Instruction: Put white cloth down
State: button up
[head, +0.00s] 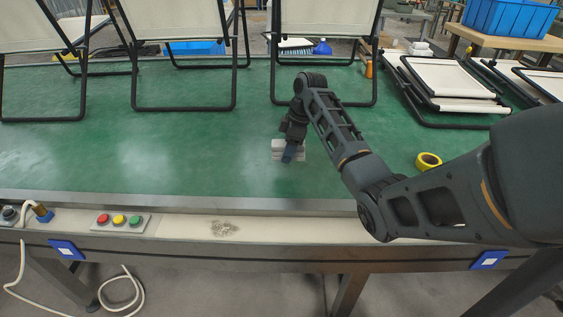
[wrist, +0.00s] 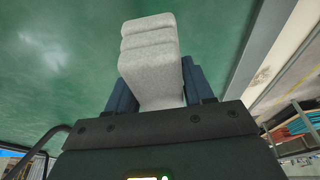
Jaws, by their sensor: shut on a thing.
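The white cloth (wrist: 150,62) is a folded, light grey-white stack. In the wrist view it sits between the two dark blue fingers of my gripper (wrist: 152,85), which is shut on it. In the head view the cloth (head: 279,149) shows at the end of my arm, over the green table (head: 190,150), near the middle and towards the front. My gripper (head: 290,152) points down there and covers part of the cloth. I cannot tell whether the cloth touches the table top.
Black-framed loungers (head: 185,108) stand along the back. Folded frames (head: 450,85) lie at the right. A yellow tape roll (head: 428,161) lies right of my arm. Red, yellow and green buttons (head: 119,219) are on the front edge. The table's left and middle are clear.

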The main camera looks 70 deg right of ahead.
aim_at(281, 171)
jog(key=shift+w+a+f, duration=0.45)
jog(key=shift+w+f, duration=0.1)
jog(key=shift+w, duration=0.25)
jog(key=shift+f, duration=0.2)
jog(key=shift+a+f, duration=0.1)
jog(key=shift+f, duration=1.75)
jog(key=shift+f, duration=0.1)
jog(key=o, duration=0.9)
jog(key=shift+o, duration=0.2)
jog(key=v, duration=1.2)
